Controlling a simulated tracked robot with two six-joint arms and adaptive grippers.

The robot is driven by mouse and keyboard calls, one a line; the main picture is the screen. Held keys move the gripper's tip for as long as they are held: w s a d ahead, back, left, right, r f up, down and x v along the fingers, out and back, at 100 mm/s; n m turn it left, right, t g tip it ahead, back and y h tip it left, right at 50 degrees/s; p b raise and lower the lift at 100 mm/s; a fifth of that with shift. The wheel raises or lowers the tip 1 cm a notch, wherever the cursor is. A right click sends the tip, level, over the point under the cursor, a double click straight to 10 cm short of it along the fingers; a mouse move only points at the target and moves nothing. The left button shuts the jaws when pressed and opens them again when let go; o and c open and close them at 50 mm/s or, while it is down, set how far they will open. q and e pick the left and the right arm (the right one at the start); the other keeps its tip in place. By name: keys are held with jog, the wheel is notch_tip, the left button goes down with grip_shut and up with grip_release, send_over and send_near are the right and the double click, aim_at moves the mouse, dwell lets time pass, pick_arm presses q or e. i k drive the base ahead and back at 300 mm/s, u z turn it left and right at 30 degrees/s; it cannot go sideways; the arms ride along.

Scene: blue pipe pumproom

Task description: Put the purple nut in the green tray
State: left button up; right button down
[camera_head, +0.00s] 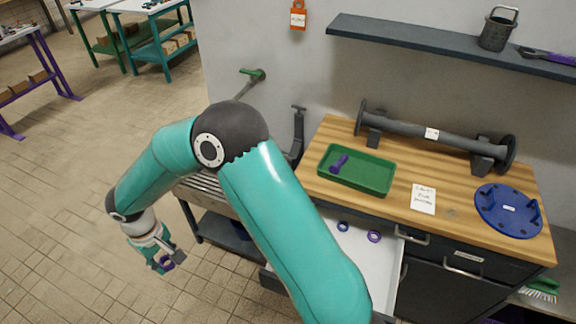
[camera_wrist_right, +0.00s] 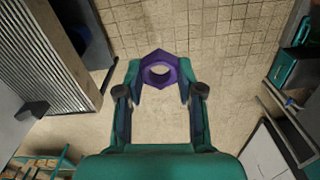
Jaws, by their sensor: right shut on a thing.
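The purple nut is a hexagonal ring, seen clearly in the right wrist view (camera_wrist_right: 160,55). My right gripper (camera_wrist_right: 160,72) is shut on it, with a fingertip on each side. In the head view my right gripper (camera_head: 163,256) hangs at the lower left over the tiled floor, left of the workbench, with the nut (camera_head: 168,264) partly hidden by the fingers. The green tray (camera_head: 369,180) lies on the wooden worktop, far to the right of the gripper. A purple bolt (camera_head: 339,164) lies in the tray's left part. My left gripper is not in view.
An open white drawer (camera_head: 347,262) below the worktop holds a blue ring (camera_head: 343,226) and a purple ring (camera_head: 374,236). A grey pipe (camera_head: 420,131), a paper note (camera_head: 423,199) and a blue flange (camera_head: 505,211) are on the worktop. A shelf (camera_head: 430,41) juts out above.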

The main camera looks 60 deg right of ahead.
aim_at(373, 178)
jog(key=k, duration=0.95)
jog(key=z, duration=1)
jog(key=i, duration=1)
jog(key=z, duration=0.05)
